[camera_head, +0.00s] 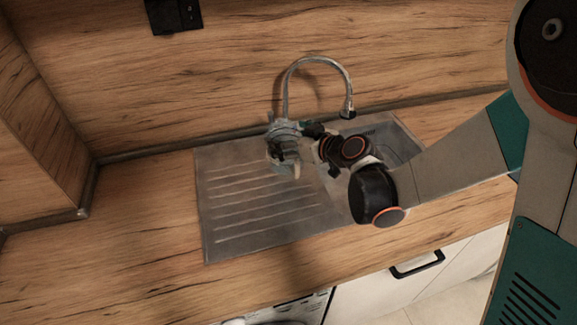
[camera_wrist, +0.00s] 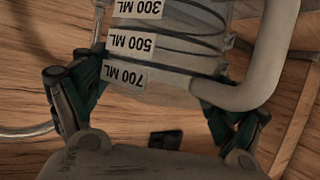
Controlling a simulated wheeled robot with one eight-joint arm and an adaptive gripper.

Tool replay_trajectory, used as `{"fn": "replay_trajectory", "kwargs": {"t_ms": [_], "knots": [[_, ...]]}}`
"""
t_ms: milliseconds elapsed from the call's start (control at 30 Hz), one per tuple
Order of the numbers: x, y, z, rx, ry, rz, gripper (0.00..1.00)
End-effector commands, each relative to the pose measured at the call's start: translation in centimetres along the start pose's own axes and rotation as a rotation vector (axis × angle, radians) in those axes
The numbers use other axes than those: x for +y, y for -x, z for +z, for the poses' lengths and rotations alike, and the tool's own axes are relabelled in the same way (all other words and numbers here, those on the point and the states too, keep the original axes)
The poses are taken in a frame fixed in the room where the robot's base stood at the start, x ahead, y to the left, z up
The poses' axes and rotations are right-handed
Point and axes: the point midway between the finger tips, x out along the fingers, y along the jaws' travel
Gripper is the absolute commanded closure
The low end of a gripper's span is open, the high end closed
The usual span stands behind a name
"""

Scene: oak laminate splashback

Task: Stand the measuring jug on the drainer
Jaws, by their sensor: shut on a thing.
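The measuring jug (camera_wrist: 185,45) is clear and greyish, with white labels reading 300, 500 and 700 ML, dark rings and a thick pale handle at its right in the wrist view. My gripper (camera_wrist: 158,85) is shut on its body, with one dark green finger on each side. In the head view, the jug (camera_head: 284,150) shows small, partly hidden by my gripper (camera_head: 290,138). It appears over the back right part of the steel drainer (camera_head: 235,212); I cannot tell whether it touches. The drainer has long ribs and is otherwise bare.
A curved steel tap (camera_head: 319,60) rises just behind my gripper. The sink basin (camera_head: 398,140) is to the right, partly behind my arm. Free wooden worktop (camera_head: 130,240) lies left of the drainer. A black socket (camera_head: 174,15) is on the wooden splashback.

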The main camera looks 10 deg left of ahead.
Motion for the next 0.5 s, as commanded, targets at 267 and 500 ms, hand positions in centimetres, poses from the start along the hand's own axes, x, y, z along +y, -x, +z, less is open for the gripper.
{"fn": "replay_trajectory", "kwargs": {"t_ms": [267, 500], "knots": [[0.0, -1.0, 2.5, 0.0, 0.0, 0.0, 0.54], [0.0, -2.0, 4.8, 0.0, 0.0, 0.0, 0.54]]}}
